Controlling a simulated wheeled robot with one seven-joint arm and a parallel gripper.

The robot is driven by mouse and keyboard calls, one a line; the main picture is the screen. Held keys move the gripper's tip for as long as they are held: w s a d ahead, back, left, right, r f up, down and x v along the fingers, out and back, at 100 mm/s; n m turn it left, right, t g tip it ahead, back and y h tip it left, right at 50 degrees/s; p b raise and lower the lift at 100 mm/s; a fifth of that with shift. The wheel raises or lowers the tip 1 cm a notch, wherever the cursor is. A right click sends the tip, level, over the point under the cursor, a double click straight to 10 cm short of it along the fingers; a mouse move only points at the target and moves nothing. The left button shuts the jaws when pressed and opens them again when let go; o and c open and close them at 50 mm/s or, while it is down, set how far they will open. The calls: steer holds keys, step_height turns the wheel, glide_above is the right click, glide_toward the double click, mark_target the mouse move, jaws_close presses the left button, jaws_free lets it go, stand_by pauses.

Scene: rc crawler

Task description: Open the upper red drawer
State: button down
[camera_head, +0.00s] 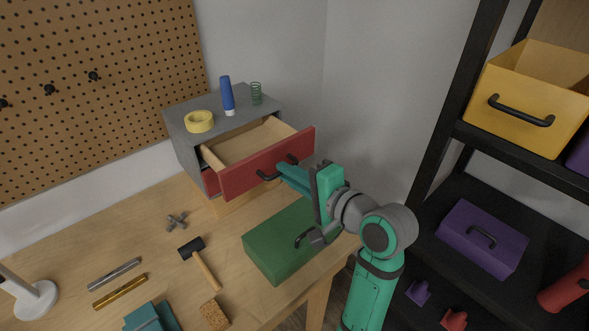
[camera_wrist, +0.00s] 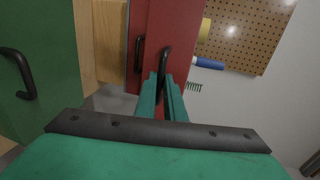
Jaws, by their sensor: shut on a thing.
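The upper red drawer (camera_head: 240,175) is pulled well out of the grey cabinet (camera_head: 185,138); its wooden inside shows and looks empty. Its black handle (camera_head: 268,176) is on the red front, which also shows in the wrist view (camera_wrist: 155,22). My gripper (camera_head: 283,168) is at the right part of this handle, and its teal fingers (camera_wrist: 163,92) are shut on the handle in the wrist view. The lower red drawer (camera_head: 210,182) is closed, mostly hidden behind the upper one.
A yellow tape roll (camera_head: 199,121), a blue tube (camera_head: 227,96) and a green spring (camera_head: 256,93) stand on the cabinet. A green box (camera_head: 275,252) lies below my arm. A hammer (camera_head: 205,271) lies left of it. A black shelf (camera_head: 455,175) stands at right.

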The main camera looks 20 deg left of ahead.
steer(key=shift+d, duration=0.1)
steer(key=c, duration=1.8)
jaws_free()
steer(key=shift+c, duration=0.2)
steer(key=v, duration=1)
steer(key=shift+s+d, duration=0.2)
steer(key=shift+d, duration=0.1)
